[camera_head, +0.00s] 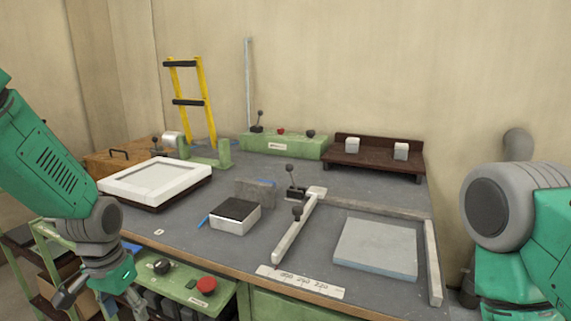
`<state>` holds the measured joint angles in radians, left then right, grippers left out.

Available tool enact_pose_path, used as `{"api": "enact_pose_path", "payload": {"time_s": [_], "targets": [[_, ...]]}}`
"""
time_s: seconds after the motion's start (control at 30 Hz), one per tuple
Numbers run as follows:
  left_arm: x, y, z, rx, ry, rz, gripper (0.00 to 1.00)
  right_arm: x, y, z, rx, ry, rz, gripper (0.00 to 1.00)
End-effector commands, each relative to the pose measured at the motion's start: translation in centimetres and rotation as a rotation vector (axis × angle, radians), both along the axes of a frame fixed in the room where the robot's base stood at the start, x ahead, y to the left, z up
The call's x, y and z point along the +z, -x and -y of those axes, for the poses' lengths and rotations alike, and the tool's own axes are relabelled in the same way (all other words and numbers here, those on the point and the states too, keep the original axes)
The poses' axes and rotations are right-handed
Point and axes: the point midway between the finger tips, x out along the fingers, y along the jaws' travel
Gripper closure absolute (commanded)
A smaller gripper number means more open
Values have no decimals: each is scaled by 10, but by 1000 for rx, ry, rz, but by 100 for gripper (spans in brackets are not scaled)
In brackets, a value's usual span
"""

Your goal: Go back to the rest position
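My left arm comes in from the left, and its gripper (100,293) hangs low in front of the bench's left front edge, beside the green control panel. Its fingers are small, partly cut off by the lower edge of the picture, and I cannot tell how far apart they are. No held object shows at it. My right arm shows only as a large green and grey part at the right edge. The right gripper is out of view.
The grey bench (262,250) holds a white frame (120,183), a black-topped block (235,216), a grey plate (376,248) between clamp bars, and a brown rack (375,158). A panel with a red button (206,285) juts out front. A yellow ladder (203,100) stands behind.

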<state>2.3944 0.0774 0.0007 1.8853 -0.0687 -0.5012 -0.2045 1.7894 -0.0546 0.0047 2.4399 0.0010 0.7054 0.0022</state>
Motion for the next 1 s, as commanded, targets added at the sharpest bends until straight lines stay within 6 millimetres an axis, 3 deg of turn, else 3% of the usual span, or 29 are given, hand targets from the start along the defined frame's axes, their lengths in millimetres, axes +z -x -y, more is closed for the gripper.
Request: {"api": "enact_pose_path", "payload": {"time_s": [0.17,0.23,0.33,0.43,0.5,0.6,0.7,1.0], "targets": [[-66,39,8,27,-5,-8,47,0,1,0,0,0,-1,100],[-97,63,12,44,-8,-9,47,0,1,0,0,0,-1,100],[-145,116,18,75,-12,-8,47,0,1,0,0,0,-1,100],[-179,174,21,106,-18,2,47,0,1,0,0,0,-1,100],[-192,209,23,126,-21,11,47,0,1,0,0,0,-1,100],[-200,245,24,146,-24,23,47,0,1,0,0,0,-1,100],[-202,265,24,155,-25,34,47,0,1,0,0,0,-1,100],[-202,272,24,162,-25,46,47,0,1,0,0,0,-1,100]]}}
